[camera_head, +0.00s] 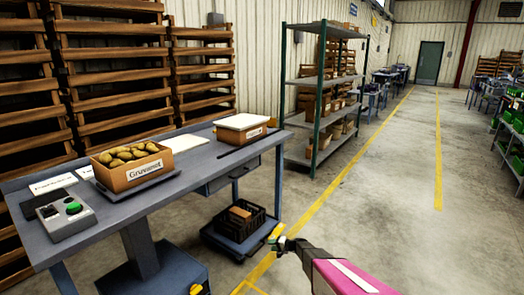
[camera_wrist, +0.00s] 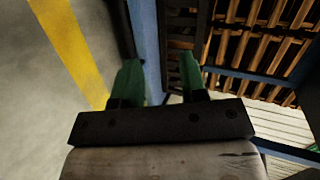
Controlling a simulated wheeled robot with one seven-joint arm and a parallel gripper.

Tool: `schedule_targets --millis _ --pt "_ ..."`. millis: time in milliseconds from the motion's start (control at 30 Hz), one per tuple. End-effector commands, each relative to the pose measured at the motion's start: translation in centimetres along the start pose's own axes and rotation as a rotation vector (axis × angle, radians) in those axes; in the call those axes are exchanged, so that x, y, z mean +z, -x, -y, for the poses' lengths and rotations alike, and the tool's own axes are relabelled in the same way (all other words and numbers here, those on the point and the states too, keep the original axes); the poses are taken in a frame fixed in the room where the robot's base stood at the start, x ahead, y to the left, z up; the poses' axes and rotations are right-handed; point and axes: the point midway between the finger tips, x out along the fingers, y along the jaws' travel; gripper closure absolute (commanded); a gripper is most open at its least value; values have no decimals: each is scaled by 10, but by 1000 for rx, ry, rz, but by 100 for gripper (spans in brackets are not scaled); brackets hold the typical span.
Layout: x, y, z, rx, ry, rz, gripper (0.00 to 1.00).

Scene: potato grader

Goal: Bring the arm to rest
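My arm, with a pink sleeve, reaches in from the bottom right in the head view. My gripper (camera_head: 281,243) is over the floor to the right of the grading table (camera_head: 215,161), apart from it. In the wrist view, the two green fingers of my gripper (camera_wrist: 160,75) stand apart with nothing held between them. On the table, a box labelled "Gruvanat" (camera_head: 137,178) holds several potatoes (camera_head: 125,154). A second box (camera_head: 241,134) has a white lid.
A control box (camera_head: 66,219) with a green button and white cards sit at the table's left. A black crate (camera_head: 240,222) is under its right end. Wooden racks (camera_head: 110,70) and a metal shelf (camera_head: 325,80) stand behind. The aisle floor (camera_head: 400,190) on the right is clear.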

Motion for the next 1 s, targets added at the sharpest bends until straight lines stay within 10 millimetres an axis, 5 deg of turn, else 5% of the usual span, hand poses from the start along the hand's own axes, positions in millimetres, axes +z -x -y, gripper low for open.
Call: schedule_targets --millis 33,200,600,800,1000 --pt "28 23 30 42 27 39 61" --pt "93 83 92 237 111 172 61" --pt "234 266 193 818 273 320 61" --pt "276 342 221 1065 320 301 61" --pt "288 371 231 1166 337 281 61"
